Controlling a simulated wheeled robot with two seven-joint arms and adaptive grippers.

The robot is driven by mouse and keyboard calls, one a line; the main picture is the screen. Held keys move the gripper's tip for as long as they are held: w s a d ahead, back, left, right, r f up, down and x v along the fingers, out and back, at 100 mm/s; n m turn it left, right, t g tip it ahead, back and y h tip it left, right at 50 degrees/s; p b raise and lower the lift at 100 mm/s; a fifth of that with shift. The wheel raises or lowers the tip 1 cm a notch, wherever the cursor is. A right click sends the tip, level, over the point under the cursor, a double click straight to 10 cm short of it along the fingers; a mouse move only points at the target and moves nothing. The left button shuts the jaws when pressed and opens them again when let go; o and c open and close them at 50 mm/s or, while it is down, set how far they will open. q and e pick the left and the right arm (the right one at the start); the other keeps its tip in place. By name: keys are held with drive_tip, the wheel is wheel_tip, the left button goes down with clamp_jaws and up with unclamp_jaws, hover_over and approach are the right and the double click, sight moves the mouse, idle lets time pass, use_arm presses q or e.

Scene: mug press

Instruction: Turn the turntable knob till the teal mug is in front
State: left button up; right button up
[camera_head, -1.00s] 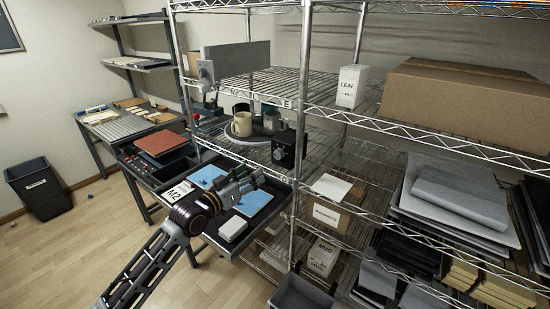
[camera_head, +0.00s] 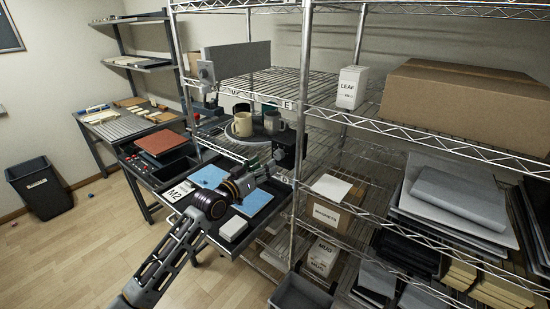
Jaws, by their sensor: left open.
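The turntable (camera_head: 232,135) is a grey disc on the middle shelf, with mugs on it. A cream mug (camera_head: 243,124) stands at its left and a grey mug (camera_head: 273,123) at its right. A dark teal shape (camera_head: 268,107), perhaps the teal mug, shows behind the grey mug and is mostly hidden. A black box (camera_head: 288,151) stands right of the turntable; the knob is too small or hidden to make out. My left gripper (camera_head: 270,167) is open and empty, just in front of and below the box. I cannot tell whether it touches it. My right gripper is out of view.
A wire-rack post (camera_head: 301,100) stands right of the box. Below my gripper is a tray with blue pads (camera_head: 254,202) and a white block (camera_head: 233,228). A grey bin (camera_head: 300,294) sits low in front of the rack.

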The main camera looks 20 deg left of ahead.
sight(277, 156)
use_arm(q)
drive_tip(key=x, duration=0.4)
drive_tip(key=shift+w, duration=0.15)
drive_tip(key=shift+x, duration=1)
drive_tip(key=shift+w+d+p, duration=0.2)
drive_tip(key=shift+w+p, duration=0.1)
drive_tip(key=shift+w, duration=0.15)
drive_tip(key=c, duration=1)
drive_tip(key=shift+c, duration=0.2)
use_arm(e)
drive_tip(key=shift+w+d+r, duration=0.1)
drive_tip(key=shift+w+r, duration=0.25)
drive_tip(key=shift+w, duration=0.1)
